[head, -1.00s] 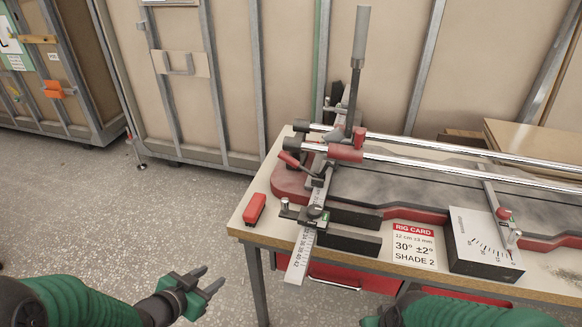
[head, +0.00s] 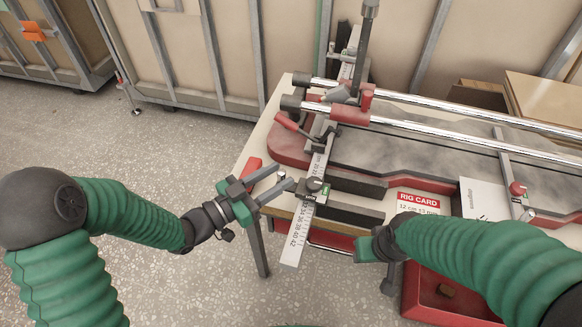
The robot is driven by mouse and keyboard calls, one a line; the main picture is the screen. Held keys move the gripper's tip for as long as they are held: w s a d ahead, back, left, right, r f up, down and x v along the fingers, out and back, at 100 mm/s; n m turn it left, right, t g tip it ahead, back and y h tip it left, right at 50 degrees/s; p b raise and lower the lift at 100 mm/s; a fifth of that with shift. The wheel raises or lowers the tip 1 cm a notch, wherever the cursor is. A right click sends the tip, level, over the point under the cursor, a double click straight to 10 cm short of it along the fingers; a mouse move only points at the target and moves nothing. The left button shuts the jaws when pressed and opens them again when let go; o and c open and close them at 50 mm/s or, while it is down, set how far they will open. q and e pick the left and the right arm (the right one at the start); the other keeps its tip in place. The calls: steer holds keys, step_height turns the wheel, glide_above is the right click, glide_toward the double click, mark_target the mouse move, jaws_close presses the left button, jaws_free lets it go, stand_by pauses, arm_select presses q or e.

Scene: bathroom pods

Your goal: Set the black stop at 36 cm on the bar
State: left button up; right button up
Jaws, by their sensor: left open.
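The black stop (head: 313,187) sits on the pale measuring bar (head: 295,240), which sticks out past the table's front edge. Printed numbers from the mid 30s to 42 show on the bar below the stop; the exact reading at the stop is too small to tell. A small silver knob is at the stop's left side. My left gripper (head: 285,176) is open, its two fingers pointing right at the stop's left side, around or just over the silver knob. Contact cannot be told. My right gripper (head: 374,248) is by the table's front edge, partly hidden by its arm.
A red block (head: 252,168) lies left of the bar. The rig card (head: 415,203) and a white gauge box (head: 480,198) are on the right, partly covered by my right arm. Steel rails (head: 450,128) cross behind. A red drawer (head: 425,309) stands out below the table.

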arm_select(q)
steer(key=x, duration=0.4)
steer(key=shift+w+d, duration=0.1)
steer(key=shift+d, duration=0.1)
steer(key=shift+c, duration=0.4)
jaws_close()
stand_by(0.8)
